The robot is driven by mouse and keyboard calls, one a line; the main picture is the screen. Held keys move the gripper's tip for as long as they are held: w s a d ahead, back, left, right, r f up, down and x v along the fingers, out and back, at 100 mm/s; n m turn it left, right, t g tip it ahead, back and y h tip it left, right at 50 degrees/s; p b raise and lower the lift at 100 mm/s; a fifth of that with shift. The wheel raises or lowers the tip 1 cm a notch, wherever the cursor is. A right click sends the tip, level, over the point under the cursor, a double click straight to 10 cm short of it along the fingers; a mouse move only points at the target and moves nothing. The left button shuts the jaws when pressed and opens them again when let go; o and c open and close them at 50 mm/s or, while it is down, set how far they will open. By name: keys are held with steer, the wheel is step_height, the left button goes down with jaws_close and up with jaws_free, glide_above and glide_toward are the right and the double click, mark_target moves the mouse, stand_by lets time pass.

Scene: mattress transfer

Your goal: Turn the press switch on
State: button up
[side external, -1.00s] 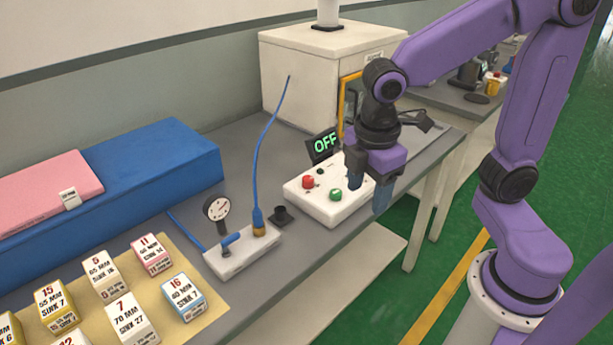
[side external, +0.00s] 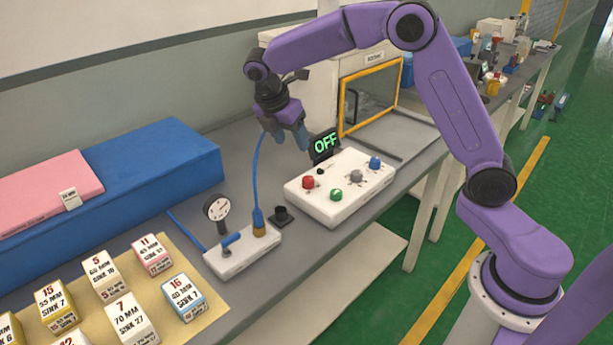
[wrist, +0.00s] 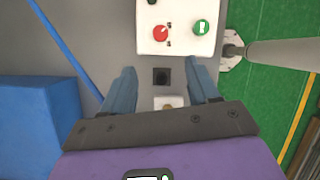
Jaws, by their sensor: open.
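A white control box (side external: 325,208) sits on the grey bench, with red (side external: 308,182), green (side external: 336,195), grey (side external: 356,176) and blue (side external: 375,162) knobs and a small black switch (side external: 320,171). The display (side external: 325,144) behind it reads OFF in green. I cannot tell which control is the press switch. My gripper (side external: 287,138) is open and empty, raised above the bench to the left of the display. In the wrist view, a small black square block (wrist: 161,76) shows between its fingers. The red knob (wrist: 161,33) and green knob (wrist: 201,27) lie beyond the fingertips.
A white pneumatic block (side external: 240,252) with a gauge and upright blue hose (side external: 255,175) stands close to my gripper. A white cabinet (side external: 285,80) with an orange-framed window is behind. Labelled blocks (side external: 128,318) and a blue mattress (side external: 150,185) with a pink pad lie left.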

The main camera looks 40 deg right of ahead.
mark_target(308, 179)
steer(key=x, duration=1.5)
steer(key=shift+f, duration=0.2)
steer(key=c, duration=1)
